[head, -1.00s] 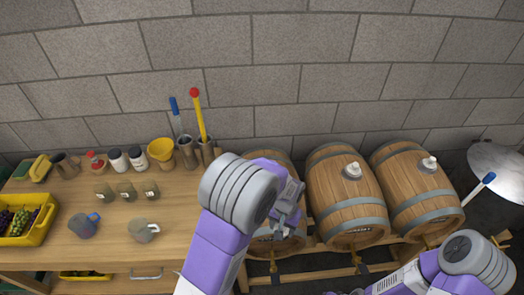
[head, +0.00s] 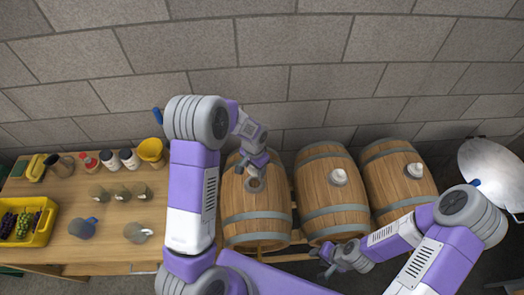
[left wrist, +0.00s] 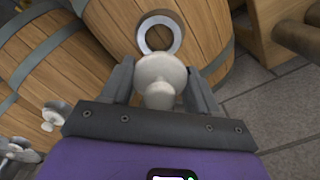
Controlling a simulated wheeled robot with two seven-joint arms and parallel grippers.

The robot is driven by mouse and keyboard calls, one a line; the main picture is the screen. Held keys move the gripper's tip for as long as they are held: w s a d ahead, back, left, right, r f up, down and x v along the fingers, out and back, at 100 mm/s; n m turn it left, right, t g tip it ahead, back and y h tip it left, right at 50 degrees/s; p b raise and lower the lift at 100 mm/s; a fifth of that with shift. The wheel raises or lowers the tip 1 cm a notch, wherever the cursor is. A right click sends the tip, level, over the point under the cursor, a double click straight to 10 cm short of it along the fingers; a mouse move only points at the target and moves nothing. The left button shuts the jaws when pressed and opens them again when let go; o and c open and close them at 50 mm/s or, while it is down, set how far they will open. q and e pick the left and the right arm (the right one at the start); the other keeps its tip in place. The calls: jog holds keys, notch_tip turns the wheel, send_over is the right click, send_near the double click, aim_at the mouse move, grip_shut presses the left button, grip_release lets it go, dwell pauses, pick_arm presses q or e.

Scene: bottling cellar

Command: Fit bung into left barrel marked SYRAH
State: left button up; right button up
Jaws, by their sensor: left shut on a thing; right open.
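The left barrel (head: 257,215) lies on a rack against the wall, with a pale ring around its open bung hole (head: 254,185). I cannot read a SYRAH mark on it. My left gripper (head: 256,163) is just above and behind this hole. In the left wrist view it is shut on a whitish bung (left wrist: 160,82), which is held apart from the ringed hole (left wrist: 158,34) and a little short of it in the picture. The bung is mostly hidden in the head view. My right gripper (head: 328,262) is open and empty, low in front of the middle barrel.
The middle barrel (head: 330,205) and right barrel (head: 400,190) each have a white bung in place. A wooden bench (head: 110,235) on the left holds jars, mugs and a yellow crate (head: 45,232). A round metal vessel (head: 495,175) stands far right.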

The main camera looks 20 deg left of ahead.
pick_arm(q)
jog(key=shift+s+r, duration=0.15)
jog(key=shift+s, duration=0.25)
jog(key=shift+s+f+b, duration=0.2)
jog(key=shift+b, duration=0.1)
notch_tip(320, 180, down, 2)
jog(key=shift+w+f+b, duration=0.15)
jog(key=shift+b, duration=0.5)
notch_tip(320, 180, down, 2)
jog(key=shift+f+b, duration=0.2)
jog(key=shift+b, duration=0.55)
jog(key=shift+f+b, duration=0.6)
jog(key=shift+f, duration=0.05)
pick_arm(e)
jog(key=f, duration=0.2)
jog(key=s+f, duration=0.1)
jog(key=f, duration=0.1)
jog(key=shift+f, duration=0.15)
pick_arm(q)
jog(key=shift+b, duration=0.3)
pick_arm(e)
jog(key=shift+f, duration=0.25)
pick_arm(q)
jog(key=shift+f+b, duration=0.65)
pick_arm(e)
jog(key=shift+f, duration=0.7)
